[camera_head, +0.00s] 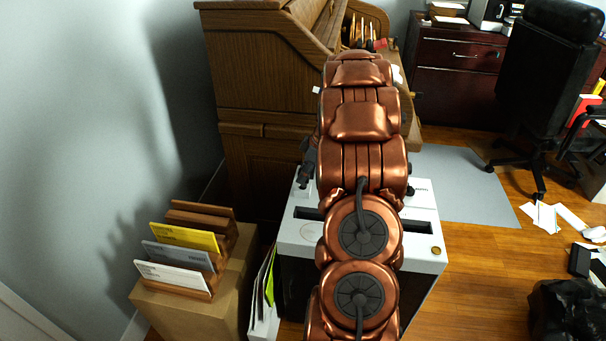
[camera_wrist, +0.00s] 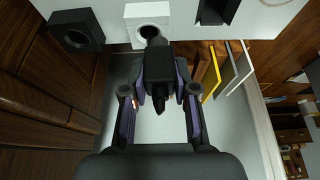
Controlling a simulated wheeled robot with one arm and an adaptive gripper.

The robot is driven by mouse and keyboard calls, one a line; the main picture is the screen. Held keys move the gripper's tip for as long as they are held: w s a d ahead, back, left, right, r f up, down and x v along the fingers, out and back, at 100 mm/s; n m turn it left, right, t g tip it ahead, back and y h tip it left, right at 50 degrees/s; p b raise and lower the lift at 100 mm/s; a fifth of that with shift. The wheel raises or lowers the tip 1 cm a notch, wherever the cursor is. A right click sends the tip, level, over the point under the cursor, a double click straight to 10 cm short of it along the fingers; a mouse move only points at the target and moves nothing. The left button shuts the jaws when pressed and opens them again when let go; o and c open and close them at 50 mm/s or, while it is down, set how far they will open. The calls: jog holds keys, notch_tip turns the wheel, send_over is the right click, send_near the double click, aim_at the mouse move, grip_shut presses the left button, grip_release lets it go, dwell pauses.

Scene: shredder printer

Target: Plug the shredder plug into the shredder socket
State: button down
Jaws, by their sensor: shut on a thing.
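My gripper (camera_wrist: 160,84) is shut on a black plug (camera_wrist: 157,66) in the wrist view. The plug lies between the two purple-lined fingers, and its narrow end points to the top of the picture. That end overlaps the lower part of a white socket block (camera_wrist: 148,12) with a round recess; I cannot tell if they touch. A black socket block (camera_wrist: 75,30) with a round recess is to its left. Which is the shredder socket is not clear. In the head view my arm hides most of the gripper; a dark part of it (camera_head: 308,160) shows at the arm's left.
The white-topped shredder (camera_head: 425,215) stands under my arm. A brown wooden desk (camera_head: 265,75) is behind it. A box (camera_head: 225,285) with a file rack (camera_head: 202,215) is at left, near the wall. An office chair (camera_head: 545,80) and scattered papers (camera_head: 545,215) are at right.

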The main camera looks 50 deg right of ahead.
jog(key=s+a+r+b, duration=0.1)
jog(key=s+a, duration=0.7)
jog(key=s, duration=0.4)
jog(key=shift+r, duration=0.25)
jog(key=shift+s, duration=0.1)
jog(key=c, duration=1.4)
grip_release()
grip_shut()
jog(key=shift+r+b, duration=0.2)
jog(key=shift+b, duration=0.35)
